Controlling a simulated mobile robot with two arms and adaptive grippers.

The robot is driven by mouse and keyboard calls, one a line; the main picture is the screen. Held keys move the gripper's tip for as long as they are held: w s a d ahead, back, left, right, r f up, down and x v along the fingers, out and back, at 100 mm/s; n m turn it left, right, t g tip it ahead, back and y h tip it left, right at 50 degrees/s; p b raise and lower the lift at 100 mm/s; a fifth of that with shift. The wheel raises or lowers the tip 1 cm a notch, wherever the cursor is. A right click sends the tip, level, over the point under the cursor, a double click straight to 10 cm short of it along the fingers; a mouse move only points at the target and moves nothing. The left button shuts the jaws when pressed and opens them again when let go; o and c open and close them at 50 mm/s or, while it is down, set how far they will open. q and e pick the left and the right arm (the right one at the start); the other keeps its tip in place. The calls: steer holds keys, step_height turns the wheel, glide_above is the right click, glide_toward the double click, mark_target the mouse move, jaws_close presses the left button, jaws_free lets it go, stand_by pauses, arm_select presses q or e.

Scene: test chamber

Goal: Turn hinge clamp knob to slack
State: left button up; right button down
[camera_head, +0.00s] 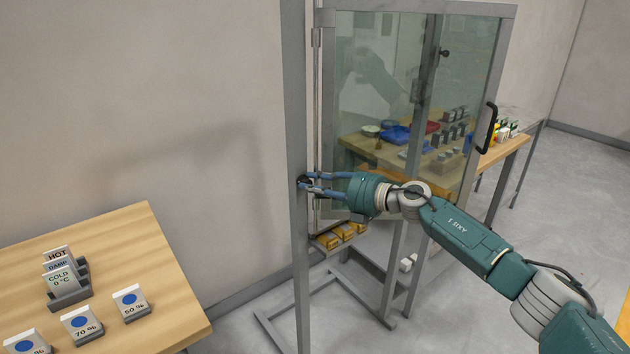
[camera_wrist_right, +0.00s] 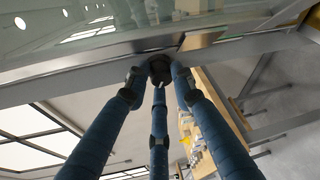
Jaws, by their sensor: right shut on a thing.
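The hinge clamp knob (camera_wrist_right: 160,69) is small, dark and round, with a pale mark on it. It sits at the hinge side of the glass door (camera_head: 405,100), on the grey upright post (camera_head: 299,120). My right gripper (camera_head: 306,186) reaches in from the right, and its blue fingers are closed around the knob. The fingertips of this gripper (camera_wrist_right: 160,78) also meet at the knob in the right wrist view. The fingers hide much of the knob in the head view. My left gripper is not in view.
A wooden table (camera_head: 150,260) at the left holds labelled cards (camera_head: 60,270) and blue-dot tags (camera_head: 130,300). Yellow boxes (camera_head: 340,236) lie on a low shelf below the door. The door's black handle (camera_head: 487,128) is on its right edge. Grey floor is open at the right.

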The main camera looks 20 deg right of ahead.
steer(key=shift+s+a+f, duration=0.2)
steer(key=shift+f, duration=0.2)
steer(key=c, duration=1.5)
jaws_free()
steer(key=shift+c, duration=0.2)
steer(key=shift+o, duration=0.3)
steer(key=shift+r, duration=0.15)
steer(key=shift+w, duration=0.1)
steer(key=v, duration=1.2)
